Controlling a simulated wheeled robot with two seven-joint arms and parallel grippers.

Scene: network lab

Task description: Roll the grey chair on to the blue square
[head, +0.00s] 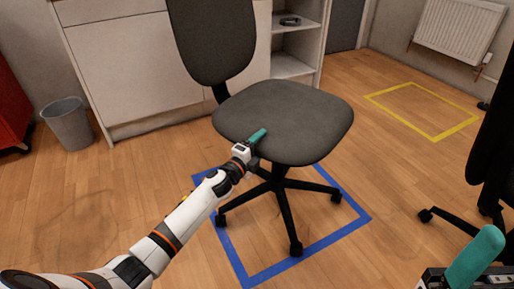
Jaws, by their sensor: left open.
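The grey chair (285,115) stands upright in the middle of the head view, with its backrest to the back left. Its black wheeled base is over the blue square (320,242), a taped outline on the wood floor. The front and right casters look inside the outline; the left caster is at or on the left line. Part of the square is hidden by the chair and my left arm. My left gripper (258,137) is open at the seat's front left edge; I cannot tell if it touches. My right gripper (472,262) shows only partly, at the bottom right corner.
A black chair (492,150) stands at the right edge. A yellow taped square (432,133) lies empty at the back right, below a radiator (458,32). A grey bin (70,124) and white cabinet (130,70) stand behind left. Floor at the left is clear.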

